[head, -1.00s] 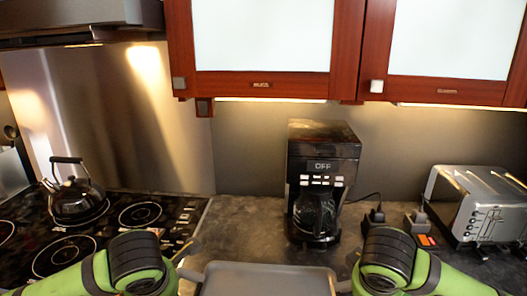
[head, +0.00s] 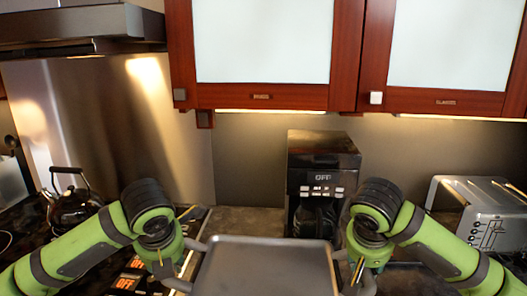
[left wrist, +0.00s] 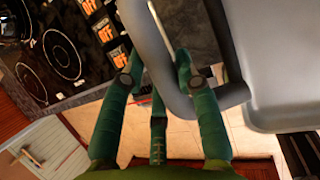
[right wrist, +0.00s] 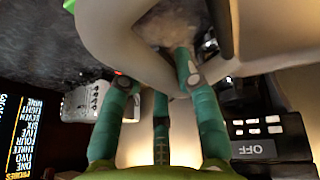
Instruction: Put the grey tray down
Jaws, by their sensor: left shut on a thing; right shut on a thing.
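The grey tray (head: 265,265) is in the bottom middle of the head view. It is raised in front of the coffee maker and hides part of the counter. My left gripper (head: 172,272) is at its left side and is shut on that side's looped handle, seen in the left wrist view (left wrist: 170,80). My right gripper (head: 362,272) is at its right side and is shut on the other handle, seen in the right wrist view (right wrist: 125,40). The tray looks empty and roughly level. Its near edge is cut off by the frame.
A black coffee maker (head: 322,165) stands on the counter behind the tray. A toaster (head: 478,210) is at the right. A kettle (head: 72,200) stands on the stove at the left. Bare counter (head: 245,221) shows left of the coffee maker. Wall cabinets (head: 262,45) hang above.

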